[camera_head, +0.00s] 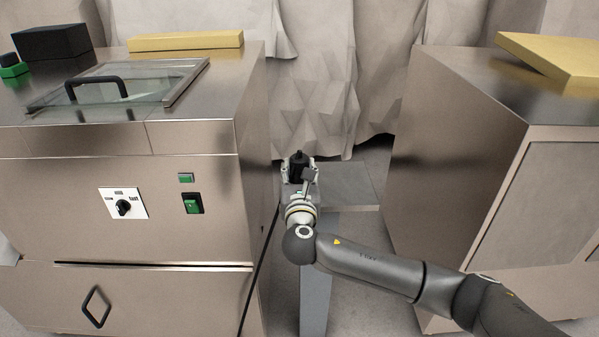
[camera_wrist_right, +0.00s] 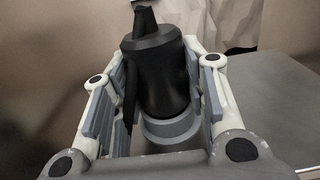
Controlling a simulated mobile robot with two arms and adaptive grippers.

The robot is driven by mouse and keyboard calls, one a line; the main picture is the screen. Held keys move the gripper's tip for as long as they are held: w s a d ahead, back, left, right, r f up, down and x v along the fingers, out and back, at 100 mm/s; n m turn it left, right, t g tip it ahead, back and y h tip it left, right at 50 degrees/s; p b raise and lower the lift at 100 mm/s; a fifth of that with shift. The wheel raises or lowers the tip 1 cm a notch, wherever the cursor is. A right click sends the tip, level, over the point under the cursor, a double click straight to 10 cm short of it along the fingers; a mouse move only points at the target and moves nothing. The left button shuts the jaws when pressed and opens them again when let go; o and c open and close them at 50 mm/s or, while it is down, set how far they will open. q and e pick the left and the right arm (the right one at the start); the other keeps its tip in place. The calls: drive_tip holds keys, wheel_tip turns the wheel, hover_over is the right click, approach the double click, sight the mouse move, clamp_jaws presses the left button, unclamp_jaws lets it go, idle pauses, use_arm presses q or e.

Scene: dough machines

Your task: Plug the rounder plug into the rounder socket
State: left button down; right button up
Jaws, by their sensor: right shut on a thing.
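The black rounder plug (camera_head: 298,162) is upright between the fingers of my right gripper (camera_head: 299,175), in the gap between the two steel machines. In the right wrist view the plug (camera_wrist_right: 158,72) is a thick black cylinder with a narrow tip, and a grey ring shows at its near end. The right gripper (camera_wrist_right: 157,80) is shut on it, one finger on each side. A black cord (camera_head: 261,265) runs down along the left machine's side; its upper end is hidden near the gripper. I cannot make out the rounder socket. My left gripper is not in view.
The left steel machine (camera_head: 60,200) stands close to the gripper, with a knob and green switch on its front. Another steel machine (camera_head: 455,150) stands at right. A low grey stand (camera_head: 350,185) is below and beside the gripper. A pale curtain (camera_head: 330,80) hangs behind.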

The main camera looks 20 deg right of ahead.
drive_tip(key=shift+f, duration=0.3)
drive_tip(key=o, duration=1.2)
drive_tip(key=shift+o, duration=0.4)
drive_tip(key=shift+o, duration=0.9)
drive_tip(key=shift+r, duration=0.1)
drive_tip(key=shift+s, duration=0.1)
